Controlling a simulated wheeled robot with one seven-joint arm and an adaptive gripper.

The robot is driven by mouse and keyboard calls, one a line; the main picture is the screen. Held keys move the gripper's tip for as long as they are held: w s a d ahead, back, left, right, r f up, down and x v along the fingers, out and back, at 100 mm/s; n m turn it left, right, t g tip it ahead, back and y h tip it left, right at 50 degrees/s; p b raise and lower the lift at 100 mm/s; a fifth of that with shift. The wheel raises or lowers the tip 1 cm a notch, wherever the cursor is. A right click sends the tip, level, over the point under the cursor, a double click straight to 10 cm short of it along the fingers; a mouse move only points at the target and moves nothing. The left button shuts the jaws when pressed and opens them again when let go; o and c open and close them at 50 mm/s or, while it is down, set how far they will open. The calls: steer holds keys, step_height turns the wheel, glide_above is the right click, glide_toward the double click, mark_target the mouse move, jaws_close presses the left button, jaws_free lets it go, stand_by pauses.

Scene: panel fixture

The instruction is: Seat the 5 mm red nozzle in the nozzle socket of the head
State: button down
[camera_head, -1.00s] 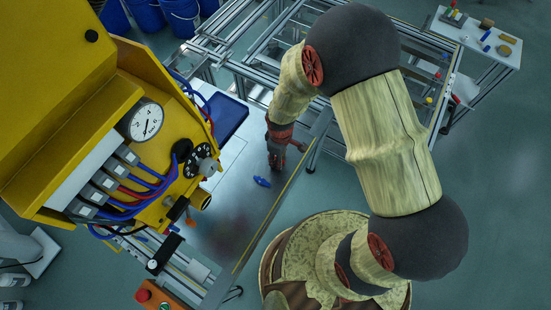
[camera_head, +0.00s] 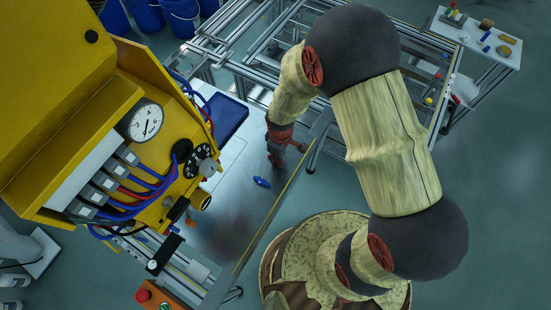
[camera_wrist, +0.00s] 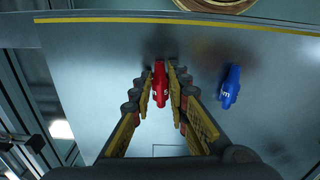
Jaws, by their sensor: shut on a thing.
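My gripper (camera_wrist: 160,88) is shut on the red nozzle (camera_wrist: 159,84), which sits between the two fingertips in the wrist view. Part of a white marking shows on the nozzle. In the head view my gripper (camera_head: 276,160) points down over the grey metal table, and the red nozzle is too small to make out there. The yellow machine (camera_head: 130,185) stands left of my gripper, with a dark round head part (camera_head: 205,160) on its right side. I cannot make out the nozzle socket.
A blue nozzle (camera_head: 262,182) lies on the metal table (camera_head: 235,210), close to my gripper; it also shows in the wrist view (camera_wrist: 229,87). A blue tray (camera_head: 226,115) is behind it. Hoses (camera_head: 140,200) hang from the machine.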

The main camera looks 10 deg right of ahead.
steer(key=shift+r+p, duration=2.35)
steer(key=shift+r, duration=0.7)
steer(key=c, duration=2.2)
jaws_free()
steer(key=shift+c, duration=0.2)
jaws_close()
steer(key=shift+w, duration=0.1)
